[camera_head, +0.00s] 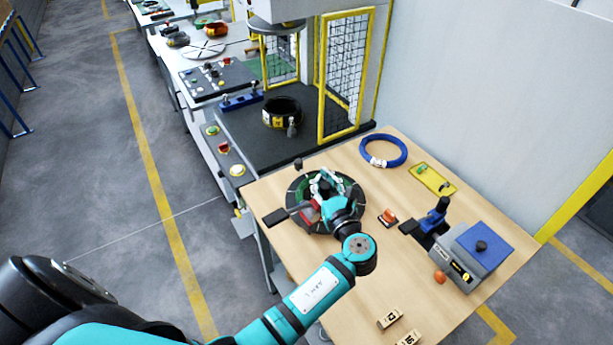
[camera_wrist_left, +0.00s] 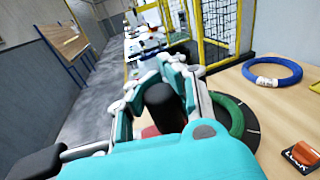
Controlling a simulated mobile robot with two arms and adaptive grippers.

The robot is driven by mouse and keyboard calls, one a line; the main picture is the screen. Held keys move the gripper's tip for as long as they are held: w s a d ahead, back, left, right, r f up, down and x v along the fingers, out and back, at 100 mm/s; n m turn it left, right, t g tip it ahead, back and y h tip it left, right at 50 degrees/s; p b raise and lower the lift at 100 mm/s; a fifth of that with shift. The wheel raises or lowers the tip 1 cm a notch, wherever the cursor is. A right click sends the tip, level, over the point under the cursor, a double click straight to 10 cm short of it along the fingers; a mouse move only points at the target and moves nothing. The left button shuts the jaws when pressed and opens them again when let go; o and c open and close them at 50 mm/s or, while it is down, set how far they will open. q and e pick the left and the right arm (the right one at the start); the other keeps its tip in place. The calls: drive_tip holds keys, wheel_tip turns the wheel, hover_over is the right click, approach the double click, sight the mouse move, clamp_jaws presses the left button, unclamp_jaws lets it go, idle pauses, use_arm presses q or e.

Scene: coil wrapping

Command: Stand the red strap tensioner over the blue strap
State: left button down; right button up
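The red strap tensioner (camera_head: 308,214) has a red body and a black lever reaching left past the edge of the round dark turntable (camera_head: 294,190). My left gripper (camera_head: 326,184) is over the turntable, its fingers on both sides of the tensioner's upright black grip (camera_wrist_left: 161,104). They look closed on it. A green coil (camera_wrist_left: 233,117) lies on the turntable, partly hidden by my gripper. A blue ring of strap (camera_head: 383,150) with a white label lies apart at the table's back. I cannot tell whether a blue strap crosses the coil or whether the tensioner touches it. My right gripper is out of view.
A yellow-framed mesh guard (camera_head: 345,75) stands behind.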

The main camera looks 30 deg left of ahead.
sight(322, 195)
use_arm(q)
drive_tip(key=w+a+f+b, duration=0.4)
drive_tip(key=w+a+b, duration=0.3)
drive_tip(key=a+b, duration=0.1)
drive_tip(key=shift+w+f, duration=0.3)
drive_tip(key=shift+w, duration=0.05)
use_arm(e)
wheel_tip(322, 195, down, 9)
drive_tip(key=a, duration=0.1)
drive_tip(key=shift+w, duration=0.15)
use_arm(q)
drive_tip(key=shift+f, duration=0.2)
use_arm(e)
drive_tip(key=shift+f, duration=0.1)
use_arm(q)
drive_tip(key=shift+f+b, duration=0.4)
drive_tip(key=c, duration=1.3)
unclamp_jaws()
drive_tip(key=shift+s, duration=0.1)
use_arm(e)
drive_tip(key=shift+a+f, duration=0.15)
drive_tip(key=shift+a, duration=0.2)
